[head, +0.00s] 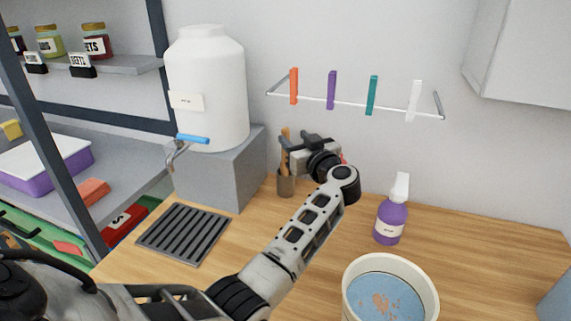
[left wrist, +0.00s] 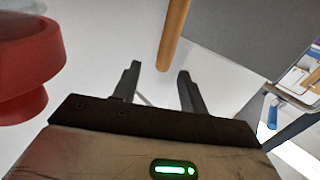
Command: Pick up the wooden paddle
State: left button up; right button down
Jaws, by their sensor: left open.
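A wooden paddle (head: 285,137) stands upright in a small brown holder (head: 286,185) against the back wall, its lower part hidden in the holder. In the left wrist view a tan wooden rod (left wrist: 172,38), which seems to be its handle, ends between the fingertips. My left gripper (head: 291,151) is beside the upper part of the paddle, and its fingers (left wrist: 159,69) are apart with nothing clasped. I cannot tell whether the rod touches a finger. My right gripper is not in view.
A red rounded object (left wrist: 28,65) is close to the gripper's left in the wrist view. A grey block (head: 215,165) bears a white dispenser (head: 210,75). A purple bottle (head: 389,220) and a bucket (head: 432,280) stand right of my arm. A rail with clips (head: 350,104) hangs above.

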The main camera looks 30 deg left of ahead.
aim_at(287, 136)
pick_arm(q)
jog(key=shift+w+a+f+b, duration=0.1)
jog(key=shift+a+f+b, duration=0.15)
jog(key=shift+b, duration=0.2)
jog(key=b+x, duration=0.3)
jog(key=b, duration=0.1)
jog(key=shift+a+f, duration=0.15)
jog(key=shift+a, duration=0.05)
jog(key=shift+w+a+b, duration=0.3)
jog(key=shift+a+b, duration=0.15)
jog(key=shift+a, duration=0.1)
jog(key=shift+r, duration=0.3)
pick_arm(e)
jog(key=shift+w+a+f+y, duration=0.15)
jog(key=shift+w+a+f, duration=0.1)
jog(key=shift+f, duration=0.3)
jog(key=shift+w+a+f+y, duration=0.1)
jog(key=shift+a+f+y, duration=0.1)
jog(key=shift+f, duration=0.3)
pick_arm(q)
grip_shut()
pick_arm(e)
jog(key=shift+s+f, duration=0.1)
